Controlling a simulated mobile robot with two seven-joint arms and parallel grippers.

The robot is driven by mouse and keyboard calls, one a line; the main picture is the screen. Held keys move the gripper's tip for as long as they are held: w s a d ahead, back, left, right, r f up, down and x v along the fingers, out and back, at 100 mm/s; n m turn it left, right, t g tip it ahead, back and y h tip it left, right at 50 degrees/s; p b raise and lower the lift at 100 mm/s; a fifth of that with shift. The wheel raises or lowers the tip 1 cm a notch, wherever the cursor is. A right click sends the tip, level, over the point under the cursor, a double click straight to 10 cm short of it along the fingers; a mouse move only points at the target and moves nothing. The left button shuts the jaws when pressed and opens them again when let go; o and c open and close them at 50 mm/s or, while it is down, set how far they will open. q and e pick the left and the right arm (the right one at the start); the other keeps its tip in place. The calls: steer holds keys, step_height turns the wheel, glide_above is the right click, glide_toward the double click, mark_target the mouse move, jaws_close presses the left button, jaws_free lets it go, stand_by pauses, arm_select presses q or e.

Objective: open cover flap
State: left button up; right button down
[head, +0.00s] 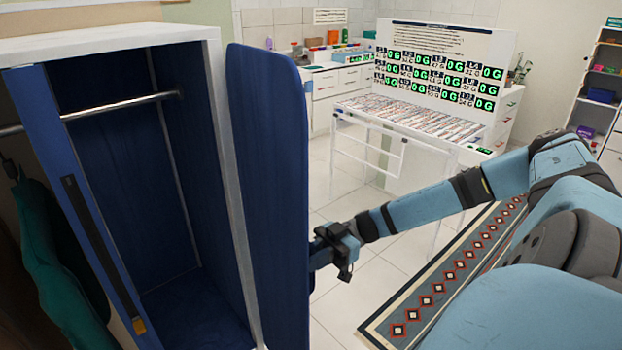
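The open wardrobe (222,150) stands at the left, with a white frame and a dark blue inside. Its right blue door flap (265,180) is swung outward, and the inside is exposed. Its left blue door flap (85,200), with a long dark handle strip (90,225), also stands ajar. My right gripper (318,252) is at the right edge of the right flap, at lower-middle height. Its fingertips are partly hidden, so I cannot tell whether they grip the flap or only touch it. My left gripper is not in view.
A metal rail (115,103) crosses the wardrobe. A green garment (55,260) hangs at the far left. A white table (420,112) with a display board (445,65) stands behind. A patterned rug (440,290) lies on the tiled floor at right. Shelves (595,95) stand far right.

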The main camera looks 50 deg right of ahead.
steer(key=c, duration=1.1)
jaws_free()
steer(key=b+v, duration=0.2)
steer(key=v, duration=1.2)
steer(key=shift+a+r, duration=0.1)
steer(key=shift+a, duration=0.05)
